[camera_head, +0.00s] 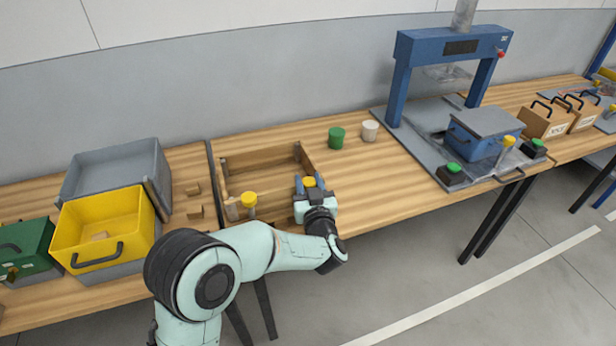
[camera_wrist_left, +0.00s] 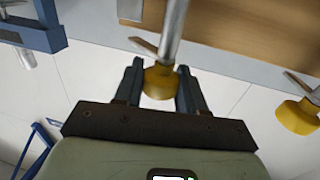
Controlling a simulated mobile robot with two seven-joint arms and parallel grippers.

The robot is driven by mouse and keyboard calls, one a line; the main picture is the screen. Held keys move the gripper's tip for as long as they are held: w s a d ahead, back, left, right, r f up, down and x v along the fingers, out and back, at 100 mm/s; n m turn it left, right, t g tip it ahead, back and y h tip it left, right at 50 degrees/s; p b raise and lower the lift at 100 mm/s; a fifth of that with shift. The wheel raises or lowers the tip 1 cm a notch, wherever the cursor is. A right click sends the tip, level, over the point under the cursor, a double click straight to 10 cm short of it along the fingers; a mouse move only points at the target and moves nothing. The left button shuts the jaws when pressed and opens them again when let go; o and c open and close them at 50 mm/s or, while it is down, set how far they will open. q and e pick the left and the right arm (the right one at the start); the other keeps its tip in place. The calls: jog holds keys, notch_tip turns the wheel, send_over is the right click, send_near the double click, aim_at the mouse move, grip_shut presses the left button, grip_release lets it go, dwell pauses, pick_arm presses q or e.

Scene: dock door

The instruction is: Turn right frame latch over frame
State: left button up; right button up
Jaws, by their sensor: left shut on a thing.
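The wooden frame (camera_head: 262,159) lies on the table in front of my left arm. The right frame latch (camera_head: 309,181) has a yellow knob at the frame's right front corner. My left gripper (camera_head: 309,184) is shut on this knob. In the left wrist view the yellow knob (camera_wrist_left: 160,84) sits between the two dark fingers, on a grey metal post with a thin flat tab beside it. Whether that tab lies over the frame I cannot tell. The left frame latch (camera_head: 249,200) stands at the frame's left front and shows at the right edge of the wrist view (camera_wrist_left: 297,115). My right gripper is not in view.
A yellow bin (camera_head: 104,225), a grey bin (camera_head: 115,175) and a green box (camera_head: 24,247) stand left. Small wooden blocks (camera_head: 194,211) lie near the frame. Green (camera_head: 337,138) and white (camera_head: 370,131) cups stand behind right. A blue press (camera_head: 452,45) is further right.

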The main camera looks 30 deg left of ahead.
pick_arm(q)
jog(key=n+g+y+p, duration=0.2)
jog(key=g+y, duration=0.1)
jog(key=shift+w+r+n, duration=0.1)
jog(key=shift+r+n, duration=0.3)
jog(key=n+g+y+p, duration=0.1)
jog(key=n+g+p, duration=0.2)
jog(key=g+p, duration=0.1)
jog(key=n+g+y+p, duration=0.2)
jog(key=n+g+p, duration=0.1)
jog(key=g, duration=0.3)
jog(key=shift+r+n+p, duration=0.15)
jog(key=shift+n+p, duration=0.2)
jog(key=shift+n, duration=0.25)
jog(key=shift+a+n+g+p, duration=0.1)
jog(key=shift+n+g+p, duration=0.55)
jog(key=shift+g, duration=0.55)
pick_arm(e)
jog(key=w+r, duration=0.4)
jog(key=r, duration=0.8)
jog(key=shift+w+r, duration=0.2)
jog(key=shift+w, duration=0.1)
pick_arm(q)
jog(key=o, duration=1)
jog(key=shift+f, duration=0.25)
